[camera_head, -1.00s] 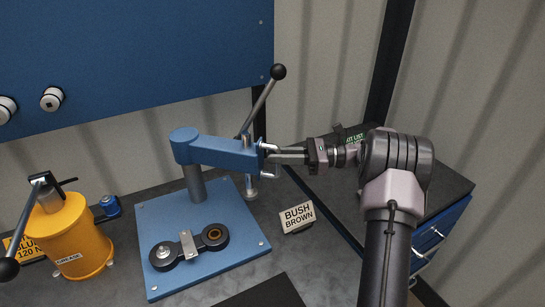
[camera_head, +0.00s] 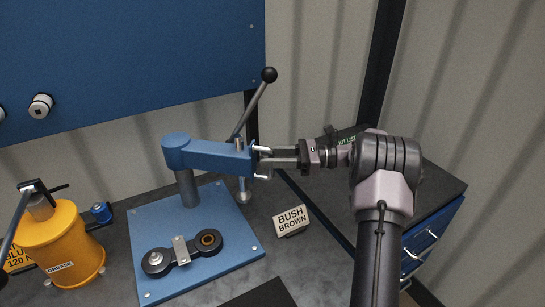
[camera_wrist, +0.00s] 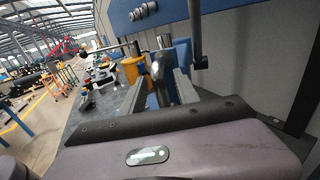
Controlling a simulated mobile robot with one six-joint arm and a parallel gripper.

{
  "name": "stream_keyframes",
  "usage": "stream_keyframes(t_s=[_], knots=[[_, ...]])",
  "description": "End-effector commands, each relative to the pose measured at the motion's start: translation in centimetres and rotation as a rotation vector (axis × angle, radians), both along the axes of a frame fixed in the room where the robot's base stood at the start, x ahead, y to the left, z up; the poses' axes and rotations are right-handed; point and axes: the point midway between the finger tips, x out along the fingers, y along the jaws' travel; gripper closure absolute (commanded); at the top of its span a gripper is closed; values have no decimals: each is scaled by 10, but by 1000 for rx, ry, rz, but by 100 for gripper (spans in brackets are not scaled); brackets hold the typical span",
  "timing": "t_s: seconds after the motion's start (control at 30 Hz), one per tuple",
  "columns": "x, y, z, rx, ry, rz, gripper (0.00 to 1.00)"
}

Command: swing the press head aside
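The press head is a blue arm (camera_head: 210,155) on a grey column (camera_head: 187,188), reaching right over a blue base plate (camera_head: 215,258). Its lever (camera_head: 252,103) has a black ball and slants up to the right. A silver ram (camera_head: 244,185) hangs at its right end. My gripper (camera_head: 266,156) points left at that end, beside small silver pins. Its two fingers are apart. In the wrist view the fingers of my gripper (camera_wrist: 160,86) stand either side of the press end (camera_wrist: 160,68). Contact cannot be told.
A black link with two rings (camera_head: 182,252) lies on the plate. A yellow grease pot (camera_head: 62,245) stands at left. A "BUSH BROWN" sign (camera_head: 291,221) stands right of the plate. A blue drawer cabinet (camera_head: 437,240) is at right, and a blue panel hangs behind.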

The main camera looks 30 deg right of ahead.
Motion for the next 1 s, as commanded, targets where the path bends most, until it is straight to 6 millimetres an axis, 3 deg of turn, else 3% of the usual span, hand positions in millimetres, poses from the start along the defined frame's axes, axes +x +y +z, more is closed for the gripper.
stream_keyframes(t_s=[0.17, 0.5, 0.7, 1.0], knots=[[-8, -16, 1, 1, 2, -3, 63], [-51, -98, 1, 0, -1, -3, 63], [-71, -137, 0, 1, 0, -2, 63], [-81, -155, 0, 1, 0, -1, 63]])
